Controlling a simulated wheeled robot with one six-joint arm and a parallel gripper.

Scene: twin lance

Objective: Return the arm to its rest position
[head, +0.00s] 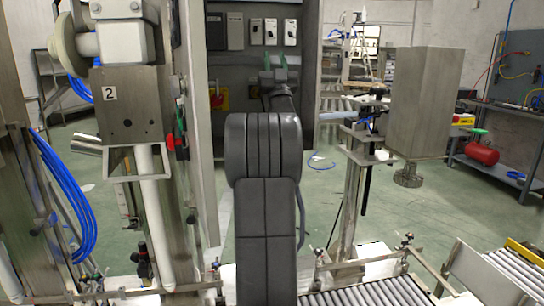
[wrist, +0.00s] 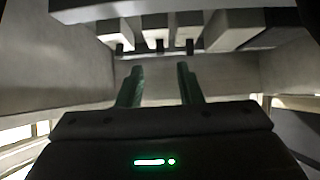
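My gripper (head: 273,72) is raised at the end of my dark arm, in front of a grey electrical cabinet in the head view. Its two green fingers stand apart with nothing between them. In the wrist view the gripper (wrist: 159,85) also shows open and empty, with light grey block-like parts beyond the fingertips. My upper arm links cover the middle of the head view and hide what is behind them.
A steel machine column marked 2 (head: 125,100) stands close on the left with blue hoses. A metal box on a post (head: 425,100) stands on the right. Roller conveyors (head: 375,292) run along the front. A grey bench (head: 510,165) holds a red cylinder. Green floor is open between.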

